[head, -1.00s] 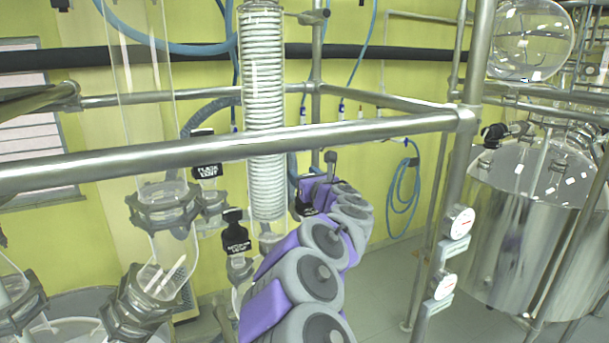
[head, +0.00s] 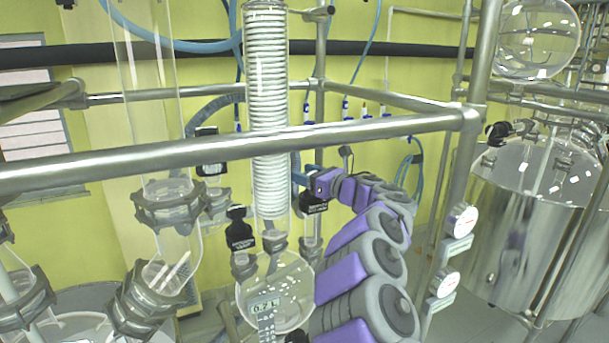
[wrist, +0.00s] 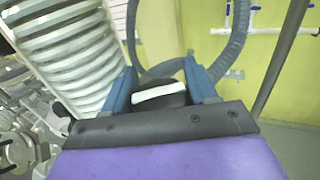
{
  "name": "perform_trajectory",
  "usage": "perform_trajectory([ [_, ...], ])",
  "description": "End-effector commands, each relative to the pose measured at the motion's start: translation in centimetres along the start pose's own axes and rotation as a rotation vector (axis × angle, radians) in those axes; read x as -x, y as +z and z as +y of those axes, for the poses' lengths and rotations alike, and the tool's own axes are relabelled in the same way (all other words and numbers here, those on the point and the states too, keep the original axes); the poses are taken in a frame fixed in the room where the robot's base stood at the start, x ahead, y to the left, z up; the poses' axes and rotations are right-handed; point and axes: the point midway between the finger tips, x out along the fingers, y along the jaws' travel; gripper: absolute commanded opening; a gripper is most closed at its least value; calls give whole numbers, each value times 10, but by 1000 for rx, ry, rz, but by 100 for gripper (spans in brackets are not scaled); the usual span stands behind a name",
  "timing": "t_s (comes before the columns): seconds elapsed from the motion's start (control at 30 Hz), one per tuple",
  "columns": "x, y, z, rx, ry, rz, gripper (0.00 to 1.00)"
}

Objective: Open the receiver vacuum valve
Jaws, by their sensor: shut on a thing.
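A black valve handle with a label (head: 314,204) stands right of the coiled glass condenser in the head view; the label is too small to read. My gripper (head: 300,180) reaches it from the right, at its top. In the wrist view my gripper (wrist: 161,84) has its two blue fingers on either side of a black handle (wrist: 172,103) with a white strip on top, shut on it. The lower part of the valve is hidden there by the gripper body.
The glass condenser (head: 267,110) stands close left of my gripper. Below it is a round glass flask (head: 290,285) with a readout. Another black labelled valve (head: 240,235) stands to the left. A steel rail (head: 380,128) crosses in front. A steel vessel (head: 530,240) stands right.

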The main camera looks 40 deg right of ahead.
Motion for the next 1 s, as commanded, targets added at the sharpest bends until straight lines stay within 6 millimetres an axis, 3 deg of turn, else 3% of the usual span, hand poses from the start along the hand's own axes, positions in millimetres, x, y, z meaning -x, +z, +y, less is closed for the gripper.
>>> perform_trajectory([
  [0.2,1,0,-1,-1,-4,1,27],
  [0.23,1,0,-2,-1,-5,1,58],
  [0.43,0,0,-1,-1,-4,1,77],
  [1.0,-2,1,4,3,-1,1,78],
])
